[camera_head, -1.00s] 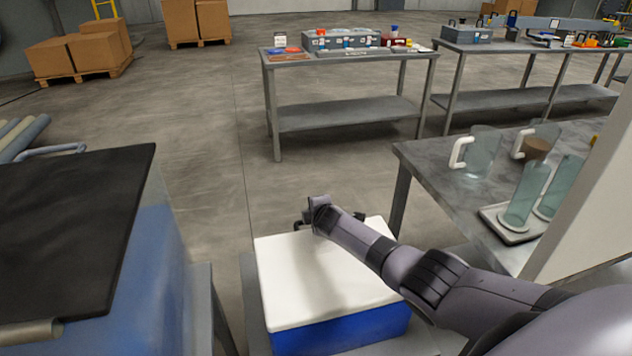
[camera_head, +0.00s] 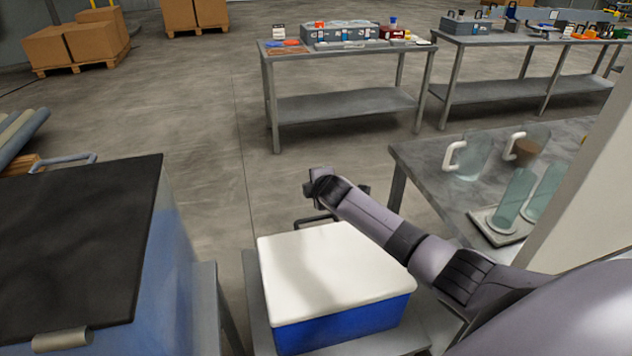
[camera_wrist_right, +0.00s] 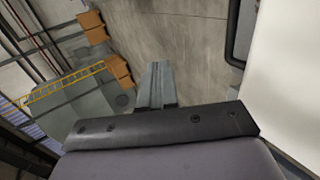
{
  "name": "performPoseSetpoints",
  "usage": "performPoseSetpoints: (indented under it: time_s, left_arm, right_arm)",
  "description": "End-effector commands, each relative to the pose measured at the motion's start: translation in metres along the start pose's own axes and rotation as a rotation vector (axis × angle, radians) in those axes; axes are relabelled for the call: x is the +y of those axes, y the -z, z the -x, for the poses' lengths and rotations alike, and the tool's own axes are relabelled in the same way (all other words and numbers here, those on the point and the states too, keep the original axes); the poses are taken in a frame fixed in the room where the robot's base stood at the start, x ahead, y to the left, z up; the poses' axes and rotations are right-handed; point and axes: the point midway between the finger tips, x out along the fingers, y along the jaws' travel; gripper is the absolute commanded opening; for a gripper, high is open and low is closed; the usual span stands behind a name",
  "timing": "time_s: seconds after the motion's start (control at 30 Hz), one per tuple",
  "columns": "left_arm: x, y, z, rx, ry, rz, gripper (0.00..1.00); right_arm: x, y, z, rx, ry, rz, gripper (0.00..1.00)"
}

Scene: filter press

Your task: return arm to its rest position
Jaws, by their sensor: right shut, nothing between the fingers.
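My right arm (camera_head: 440,262) comes in from the right and reaches over the white-lidded blue cooler (camera_head: 335,270). Its wrist end shows above the far edge of the lid. The fingers of my right gripper (camera_wrist_right: 157,68) are together in the right wrist view, with nothing between them. In the head view they are largely hidden behind the wrist. The cooler's lid is closed, and a dark handle (camera_head: 316,221) shows at its far side. My left gripper is in neither view.
A large blue container with a black lid (camera_head: 75,245) stands at left. A grey table (camera_head: 440,185) at right holds jugs (camera_head: 472,157) and glass cylinders (camera_head: 515,205). A workbench (camera_head: 345,106) stands farther back. Open floor lies between.

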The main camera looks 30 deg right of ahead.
Motion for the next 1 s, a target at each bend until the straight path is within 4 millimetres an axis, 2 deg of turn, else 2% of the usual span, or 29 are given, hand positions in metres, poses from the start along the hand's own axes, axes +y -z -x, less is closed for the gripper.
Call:
performPoseSetpoints:
  time_s: [0.3,0.37,0.43,0.57,0.67,0.8,1.0]
  left_arm:
    - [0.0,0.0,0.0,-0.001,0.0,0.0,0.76]
    - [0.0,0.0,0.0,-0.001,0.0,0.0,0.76]
    - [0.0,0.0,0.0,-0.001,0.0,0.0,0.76]
    - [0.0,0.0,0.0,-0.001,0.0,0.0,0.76]
    - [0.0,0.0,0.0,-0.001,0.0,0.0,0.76]
    - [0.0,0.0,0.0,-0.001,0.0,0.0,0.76]
    - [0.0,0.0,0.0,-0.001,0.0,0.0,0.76]
  right_arm:
    - [0.003,0.0,0.005,0.0,0.002,0.0,0.0]
    - [-0.001,0.003,0.006,0.004,0.009,-0.009,0.0]
    - [-0.014,0.008,0.011,0.011,0.029,-0.036,0.0]
    - [-0.057,0.027,0.033,0.03,0.102,-0.14,0.0]
    - [-0.096,0.04,0.061,0.036,0.179,-0.253,0.0]
    - [-0.144,0.05,0.106,0.022,0.286,-0.42,0.0]
    - [-0.198,0.048,0.18,-0.039,0.432,-0.655,0.0]
